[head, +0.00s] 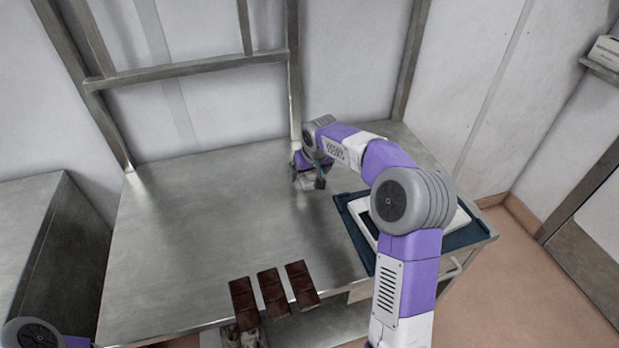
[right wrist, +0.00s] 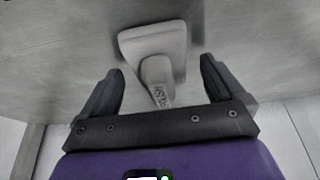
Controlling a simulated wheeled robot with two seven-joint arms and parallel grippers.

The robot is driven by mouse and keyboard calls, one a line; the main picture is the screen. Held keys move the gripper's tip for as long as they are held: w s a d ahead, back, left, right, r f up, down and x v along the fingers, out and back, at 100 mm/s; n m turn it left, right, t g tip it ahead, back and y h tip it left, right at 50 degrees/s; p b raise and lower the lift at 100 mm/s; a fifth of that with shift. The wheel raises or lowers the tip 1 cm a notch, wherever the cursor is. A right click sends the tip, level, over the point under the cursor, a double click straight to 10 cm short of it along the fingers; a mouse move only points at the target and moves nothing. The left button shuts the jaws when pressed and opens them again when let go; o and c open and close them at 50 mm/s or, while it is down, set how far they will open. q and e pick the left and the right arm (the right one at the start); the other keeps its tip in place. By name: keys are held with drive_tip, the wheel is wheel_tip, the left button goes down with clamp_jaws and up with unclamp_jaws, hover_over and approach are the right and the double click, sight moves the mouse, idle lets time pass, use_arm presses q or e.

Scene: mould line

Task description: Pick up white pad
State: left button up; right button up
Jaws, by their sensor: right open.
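The white pad (right wrist: 130,40) lies on the steel table, in the right wrist view. It is a pale rounded block with a grey grip (right wrist: 157,78) that bears lettering and points toward my right gripper. My right gripper (right wrist: 161,66) is open, with one dark finger on each side of the grip, apart from it. In the head view my right gripper (head: 308,181) is low over the back of the table, and only a small pale part of the pad shows beneath it. My left gripper is not in view.
A dark blue tray (head: 351,222) with a white mould (head: 362,207) sits on the table's right side, partly behind my right arm. Three brown chocolate bars (head: 272,292) lie at the front edge. The table's left and middle (head: 200,230) are clear. A metal frame post (head: 294,80) rises behind.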

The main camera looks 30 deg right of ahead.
drive_tip(key=shift+r, duration=0.1)
drive_tip(key=c, duration=1.2)
drive_tip(key=shift+o, duration=0.2)
wheel_tip(320, 180, up, 10)
drive_tip(key=p, duration=0.3)
